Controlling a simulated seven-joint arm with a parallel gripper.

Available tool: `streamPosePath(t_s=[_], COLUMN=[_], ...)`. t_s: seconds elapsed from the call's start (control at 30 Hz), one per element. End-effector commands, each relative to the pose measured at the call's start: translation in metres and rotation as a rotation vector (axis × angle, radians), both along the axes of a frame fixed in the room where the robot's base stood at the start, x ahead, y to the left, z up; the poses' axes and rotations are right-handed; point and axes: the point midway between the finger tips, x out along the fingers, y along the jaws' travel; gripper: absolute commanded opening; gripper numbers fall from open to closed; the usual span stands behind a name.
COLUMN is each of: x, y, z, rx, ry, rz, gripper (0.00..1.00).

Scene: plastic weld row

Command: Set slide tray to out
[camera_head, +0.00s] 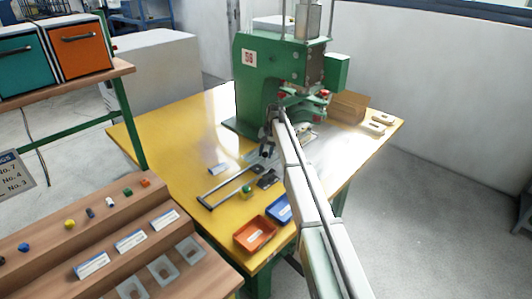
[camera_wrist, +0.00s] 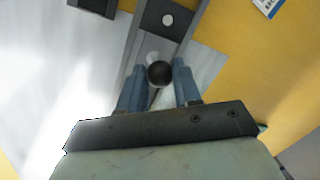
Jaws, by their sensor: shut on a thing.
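The slide tray's rails (camera_head: 222,190) run across the yellow table from the green press toward the front left in the head view. Their near end is empty. A round dark knob (camera_wrist: 160,73) stands over the rail strip in the wrist view. My gripper (camera_wrist: 158,78) has its two blue-grey fingers on either side of this knob and is shut on it. In the head view my gripper (camera_head: 266,150) is low at the press end of the rails. The tray itself is mostly hidden there by my gripper and arm.
The green press (camera_head: 270,85) stands directly behind my gripper. The table's left side is clear.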

Motion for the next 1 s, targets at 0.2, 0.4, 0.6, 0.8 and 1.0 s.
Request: streamPosePath(t_s=[0.2,0.4,0.6,0.8,1.0], x=[0.000,-0.004,-0.023,-0.059,-0.098], y=[0.000,0.003,0.020,0.054,0.093], z=[0.000,0.000,0.000,0.000,0.000], rx=[0.000,0.000,0.000,0.001,0.001], ry=[0.000,0.000,0.001,0.001,0.001], rz=[0.000,0.000,0.001,0.003,0.003], gripper=[0.00,0.00,0.00,0.00,0.00])
